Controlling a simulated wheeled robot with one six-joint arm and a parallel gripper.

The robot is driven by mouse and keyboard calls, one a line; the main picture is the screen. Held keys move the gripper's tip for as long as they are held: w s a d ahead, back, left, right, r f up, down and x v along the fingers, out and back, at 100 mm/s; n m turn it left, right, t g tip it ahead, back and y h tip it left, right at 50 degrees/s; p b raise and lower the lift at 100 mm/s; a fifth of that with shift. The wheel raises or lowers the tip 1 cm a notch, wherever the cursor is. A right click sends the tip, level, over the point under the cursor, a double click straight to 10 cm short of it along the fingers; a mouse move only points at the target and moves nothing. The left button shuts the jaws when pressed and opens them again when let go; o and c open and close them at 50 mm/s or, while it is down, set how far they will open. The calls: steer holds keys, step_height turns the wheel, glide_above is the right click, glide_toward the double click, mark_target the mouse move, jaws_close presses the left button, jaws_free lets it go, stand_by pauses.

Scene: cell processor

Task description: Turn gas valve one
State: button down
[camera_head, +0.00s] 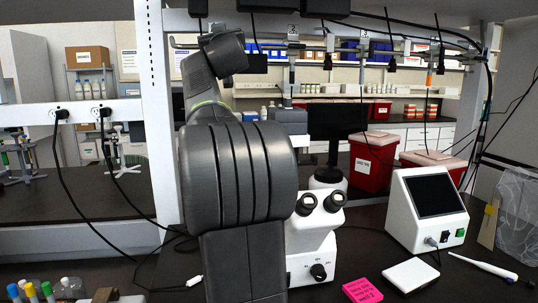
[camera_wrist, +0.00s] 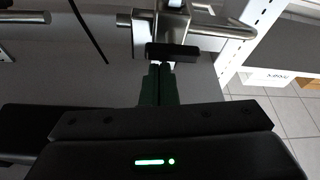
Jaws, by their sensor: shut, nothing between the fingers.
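In the wrist view, a metal gas valve (camera_wrist: 172,22) sits on a horizontal pipe, with a dark bar-shaped handle (camera_wrist: 173,52) lying crosswise in front of it. No number shows on this valve. My gripper (camera_wrist: 160,68) is shut and empty, its greenish fingers pointing at the handle. The fingertips are right by the handle's underside in the picture; I cannot tell whether they touch. In the head view, valves marked 2 (camera_head: 292,50) and 3 (camera_head: 364,45) hang along the overhead rail. My arm covers the area left of valve 2, and my gripper cannot be made out there.
Below stand a microscope (camera_head: 315,235), a white device with a dark screen (camera_head: 428,212), red bins (camera_head: 372,165) and a pink block (camera_head: 362,291) on the dark bench. Black cords hang near the rail. A white upright post (camera_head: 158,110) stands left of my arm.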

steer(key=n+y+p, duration=0.1)
steer(key=n+p, duration=0.1)
steer(key=p, duration=0.1)
steer(key=n+g+y+p, duration=0.1)
steer(key=n+p, duration=0.2)
steer(key=p, duration=0.1)
steer(key=a+n+g+p, duration=0.1)
steer(key=n+p, duration=0.1)
steer(key=p, duration=0.2)
steer(key=shift+r+n+y, duration=0.2)
steer(key=shift+n+y, duration=0.2)
steer(key=shift+f, duration=0.1)
steer(key=shift+s, duration=0.1)
